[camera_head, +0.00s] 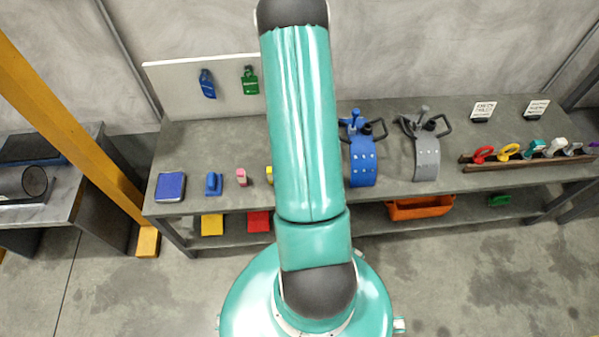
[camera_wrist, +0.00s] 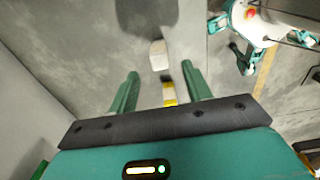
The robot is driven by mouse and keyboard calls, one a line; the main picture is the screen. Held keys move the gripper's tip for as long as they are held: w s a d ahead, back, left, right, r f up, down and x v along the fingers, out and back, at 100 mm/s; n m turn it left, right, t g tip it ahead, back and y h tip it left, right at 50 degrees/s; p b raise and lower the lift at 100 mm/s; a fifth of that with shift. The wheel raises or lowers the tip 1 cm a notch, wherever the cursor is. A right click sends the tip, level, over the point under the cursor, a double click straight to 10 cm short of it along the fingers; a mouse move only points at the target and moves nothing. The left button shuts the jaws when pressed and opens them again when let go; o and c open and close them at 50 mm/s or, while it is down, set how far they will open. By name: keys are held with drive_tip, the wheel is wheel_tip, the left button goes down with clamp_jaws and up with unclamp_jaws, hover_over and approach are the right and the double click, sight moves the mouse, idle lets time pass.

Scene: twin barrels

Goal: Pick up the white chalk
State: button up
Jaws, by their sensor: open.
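A small white block, which looks like the white chalk (camera_wrist: 158,55), lies on a grey surface in the wrist view. It sits just beyond the fingertips, roughly midway between them. My gripper (camera_wrist: 160,70) is open, with its two green fingers apart and nothing held between them. A yellow and white piece (camera_wrist: 169,94) shows between the fingers, nearer the palm. In the head view my own arm covers the middle of the bench, and neither the white chalk nor my gripper can be seen there.
On the bench (camera_head: 220,135) stand a blue box (camera_head: 171,186), a blue piece (camera_head: 213,184), a pink piece (camera_head: 241,177) and a yellow piece (camera_head: 269,174). Blue (camera_head: 362,158) and grey (camera_head: 426,155) curved fixtures stand right of my arm. A white board (camera_head: 165,80) stands behind.

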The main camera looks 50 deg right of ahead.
drive_tip(key=f, duration=0.9)
drive_tip(key=shift+w, duration=0.25)
drive_tip(key=shift+c, duration=0.4)
clamp_jaws()
